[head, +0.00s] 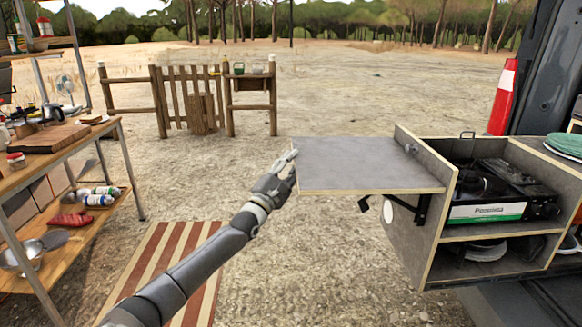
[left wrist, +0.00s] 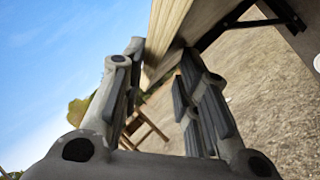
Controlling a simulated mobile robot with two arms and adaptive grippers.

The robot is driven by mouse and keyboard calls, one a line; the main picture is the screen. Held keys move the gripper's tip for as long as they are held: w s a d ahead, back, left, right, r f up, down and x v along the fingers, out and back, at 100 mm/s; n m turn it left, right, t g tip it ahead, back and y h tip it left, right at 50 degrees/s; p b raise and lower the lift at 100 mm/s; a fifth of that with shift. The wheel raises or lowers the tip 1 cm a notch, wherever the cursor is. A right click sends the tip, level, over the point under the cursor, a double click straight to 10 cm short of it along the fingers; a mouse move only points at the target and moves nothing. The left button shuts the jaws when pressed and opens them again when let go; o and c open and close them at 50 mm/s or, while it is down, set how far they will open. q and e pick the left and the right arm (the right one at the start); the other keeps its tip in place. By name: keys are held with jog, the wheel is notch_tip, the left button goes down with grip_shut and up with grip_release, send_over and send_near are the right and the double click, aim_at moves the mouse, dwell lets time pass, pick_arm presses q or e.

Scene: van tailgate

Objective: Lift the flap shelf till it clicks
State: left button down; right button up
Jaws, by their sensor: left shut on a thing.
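The grey flap shelf (head: 365,168) with a pale wooden edge stands out level from the left side of the van's kitchen cabinet (head: 418,200). A black folding bracket (head: 405,209) shows under it, near the cabinet. My left gripper (head: 287,163) is at the shelf's outer left edge, shut on it. In the left wrist view the shelf (left wrist: 168,38) runs between the two fingers of my left gripper (left wrist: 152,92), and the bracket (left wrist: 268,18) shows at the top right. Whether the bracket is locked cannot be told. My right gripper is not in view.
A camp stove (head: 490,195) sits in the cabinet. A wooden table (head: 62,150) with kitchen things stands at the left. A striped mat (head: 165,262) lies on the ground. A low wooden fence (head: 190,98) stands behind. The ground under the shelf is clear.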

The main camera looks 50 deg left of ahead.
pick_arm(q)
notch_tip(320, 180, up, 2)
jog(key=shift+s+a+r, duration=0.1)
jog(key=c, duration=1.7)
grip_release()
jog(key=shift+c, duration=0.2)
jog(key=shift+w, duration=0.25)
jog(key=shift+f, duration=0.25)
jog(key=f+v, duration=0.1)
jog(key=v, duration=1.1)
jog(key=shift+f, duration=0.2)
